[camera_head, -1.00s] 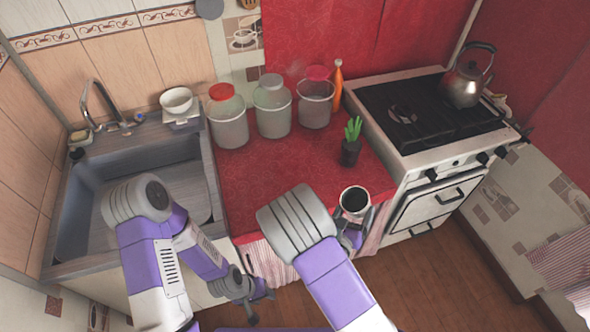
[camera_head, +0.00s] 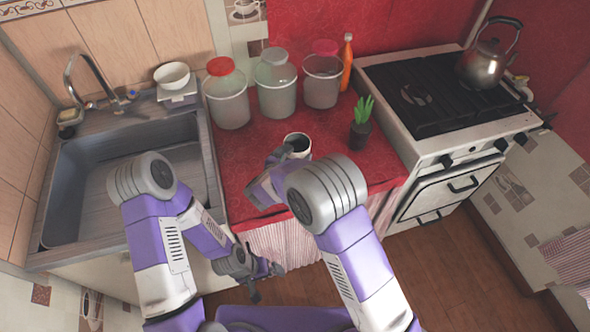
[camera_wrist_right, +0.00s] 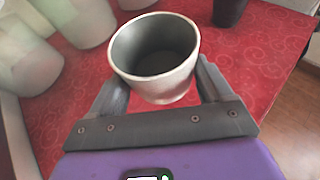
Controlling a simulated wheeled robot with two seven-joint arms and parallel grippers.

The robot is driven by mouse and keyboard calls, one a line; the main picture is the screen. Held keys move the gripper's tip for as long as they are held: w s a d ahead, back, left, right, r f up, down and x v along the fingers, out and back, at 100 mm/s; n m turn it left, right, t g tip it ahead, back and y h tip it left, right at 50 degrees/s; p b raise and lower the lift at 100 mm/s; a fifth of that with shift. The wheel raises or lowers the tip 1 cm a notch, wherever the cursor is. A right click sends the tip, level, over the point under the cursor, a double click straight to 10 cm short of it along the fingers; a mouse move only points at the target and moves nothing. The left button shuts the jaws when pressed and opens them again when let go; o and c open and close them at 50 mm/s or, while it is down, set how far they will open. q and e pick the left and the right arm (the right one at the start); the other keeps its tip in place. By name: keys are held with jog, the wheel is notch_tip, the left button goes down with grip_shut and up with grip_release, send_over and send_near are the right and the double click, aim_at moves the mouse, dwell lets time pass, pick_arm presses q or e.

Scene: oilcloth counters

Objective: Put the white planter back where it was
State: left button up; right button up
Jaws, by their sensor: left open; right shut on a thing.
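The white planter (camera_head: 297,142), a pale round pot with an empty dark inside, is at the red counter's front middle. My right gripper (camera_head: 284,160) is shut on it, and my arm hides part of the hold. In the right wrist view the planter (camera_wrist_right: 155,85) sits upright between the two fingers. I cannot tell whether its base touches the cloth. My left gripper (camera_head: 262,281) is open and empty, low in front of the cabinet curtain.
On the red counter (camera_head: 238,165), several lidded jars (camera_head: 275,90) stand at the back, with an orange bottle (camera_head: 346,62). A dark pot with a green plant (camera_head: 360,125) stands to the planter's right. The stove (camera_head: 430,100) is at right, the sink (camera_head: 95,185) at left.

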jog(key=shift+f+b, duration=0.7)
jog(key=shift+f, duration=2.45)
jog(key=shift+f, duration=0.1)
jog(key=o, duration=1)
jog(key=shift+s+a+r, duration=0.15)
jog(key=shift+s+r, duration=0.1)
jog(key=shift+r, duration=0.05)
jog(key=p+v, duration=0.2)
jog(key=v, duration=0.9)
jog(key=shift+s+r, duration=0.1)
jog(key=shift+s, duration=0.05)
